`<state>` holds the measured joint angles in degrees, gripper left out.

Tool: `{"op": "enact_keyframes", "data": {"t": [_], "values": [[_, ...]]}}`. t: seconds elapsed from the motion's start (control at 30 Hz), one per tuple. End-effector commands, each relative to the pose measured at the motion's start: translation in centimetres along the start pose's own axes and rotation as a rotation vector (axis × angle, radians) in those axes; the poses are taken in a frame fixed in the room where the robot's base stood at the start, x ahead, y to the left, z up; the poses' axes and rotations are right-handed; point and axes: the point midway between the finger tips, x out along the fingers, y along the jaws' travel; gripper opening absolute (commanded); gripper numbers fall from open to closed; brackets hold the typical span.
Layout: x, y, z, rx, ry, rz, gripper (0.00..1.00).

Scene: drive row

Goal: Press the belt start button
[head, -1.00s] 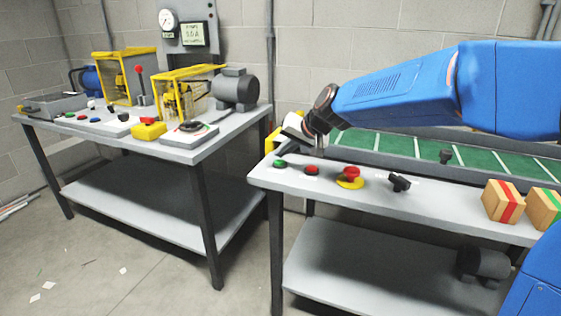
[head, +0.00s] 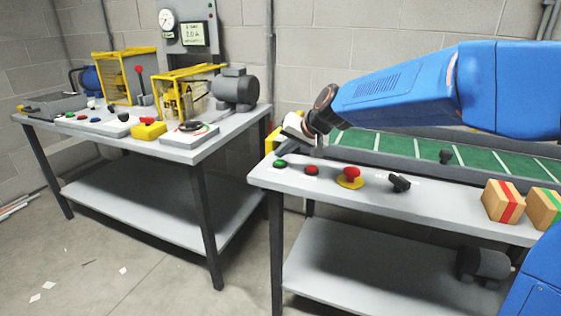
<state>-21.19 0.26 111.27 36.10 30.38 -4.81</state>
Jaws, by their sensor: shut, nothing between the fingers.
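A green button (head: 280,163) sits at the left end of the front strip of the right bench, by the conveyor belt (head: 400,147). It is likely the belt start button; I cannot read a label. A red button (head: 311,170) is just right of it. My gripper (head: 319,151) points down from the arm's end, above and behind the red button and to the right of the green one. It appears apart from both. Its fingers are small and partly hidden by the wrist; they look shut and empty.
A red mushroom button on a yellow base (head: 350,178) and a black selector switch (head: 400,183) stand further right. Two striped boxes (head: 503,201) sit near the right end. Another bench (head: 185,155) with machines stands left, across a floor gap.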

Motion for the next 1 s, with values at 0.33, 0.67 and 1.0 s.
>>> {"op": "enact_keyframes", "data": {"t": [0.33,0.67,1.0], "values": [[0.0,0.0,0.0,0.0,0.0,0.0,0.0],[0.18,0.12,0.13,0.001,0.0,0.0,0.0],[0.61,0.43,0.47,0.0,0.0,0.0,0.0]]}}
